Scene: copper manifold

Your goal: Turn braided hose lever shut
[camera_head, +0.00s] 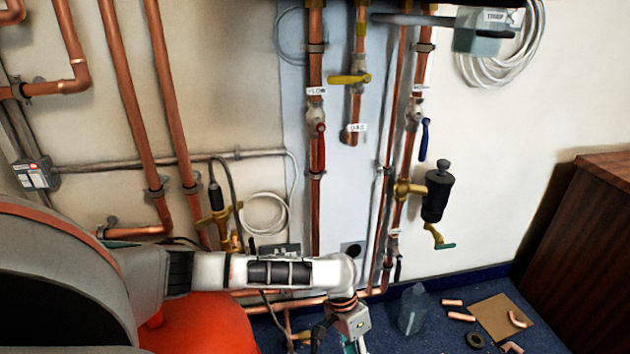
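A thin grey hose (234,185) loops at a brass fitting (214,217) with a dark upright part (215,195), left of the centre pipes. I cannot tell whether it is braided, and no lever on it is clear. My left arm crosses the lower left, in front of the lower pipes. My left gripper (348,325) hangs down at the bottom centre, below and right of that fitting. It is partly cut off by the bottom edge, so its opening is unclear. My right gripper is not seen.
Copper pipes carry a yellow lever (349,79), a red lever (322,148) and a blue lever (424,139). A black filter (437,193) juts out at right, above a green-tipped tap (445,245). A red vessel (205,325) stands low left. A clear container (412,309) and loose fittings lie on the blue floor.

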